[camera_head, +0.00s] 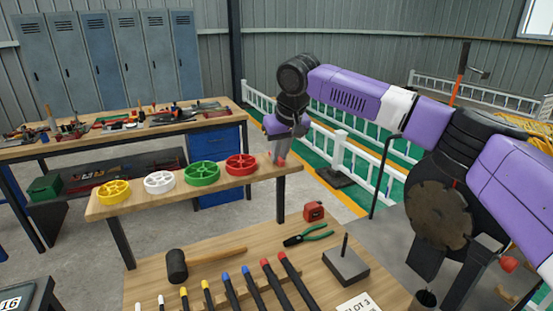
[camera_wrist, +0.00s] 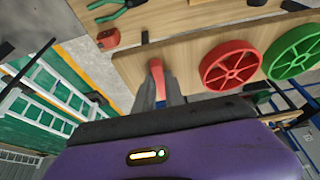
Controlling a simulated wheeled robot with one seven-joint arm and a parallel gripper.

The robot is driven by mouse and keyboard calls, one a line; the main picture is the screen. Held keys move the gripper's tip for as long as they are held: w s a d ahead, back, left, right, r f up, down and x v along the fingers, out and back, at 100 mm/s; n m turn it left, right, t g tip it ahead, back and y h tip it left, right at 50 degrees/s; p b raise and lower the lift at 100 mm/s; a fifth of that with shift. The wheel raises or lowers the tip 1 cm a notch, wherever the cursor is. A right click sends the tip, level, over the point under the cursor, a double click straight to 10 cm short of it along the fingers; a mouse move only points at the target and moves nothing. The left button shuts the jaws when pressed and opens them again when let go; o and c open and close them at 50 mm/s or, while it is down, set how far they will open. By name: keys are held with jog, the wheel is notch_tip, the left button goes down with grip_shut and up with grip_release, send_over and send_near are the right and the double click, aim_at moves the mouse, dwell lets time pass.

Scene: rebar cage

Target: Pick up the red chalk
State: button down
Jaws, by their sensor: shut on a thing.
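The red chalk (camera_wrist: 158,76) shows in the wrist view as a short red stick between the two grey fingers of my gripper (camera_wrist: 162,92). The fingers are shut on it, and its far end sticks out past them. In the head view my gripper (camera_head: 280,155) points down at the right end of the narrow wooden bench (camera_head: 130,205). A small red bit of the chalk (camera_head: 281,161) shows at the fingertips. I cannot tell whether the chalk touches the bench top.
A red wheel (camera_head: 241,165) lies just left of my gripper, with green (camera_head: 201,173), white (camera_head: 159,182) and yellow (camera_head: 114,192) wheels further left. The front table holds a mallet (camera_head: 177,266), pliers (camera_head: 309,235) and a red tape measure (camera_head: 314,211). A white fence (camera_head: 340,150) stands behind.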

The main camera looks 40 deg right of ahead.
jog(key=shift+r, duration=0.1)
notch_tip(320, 180, up, 20)
jog(key=b, duration=0.1)
dwell(0.6)
jog(key=c, duration=2.1)
grip_release()
grip_shut()
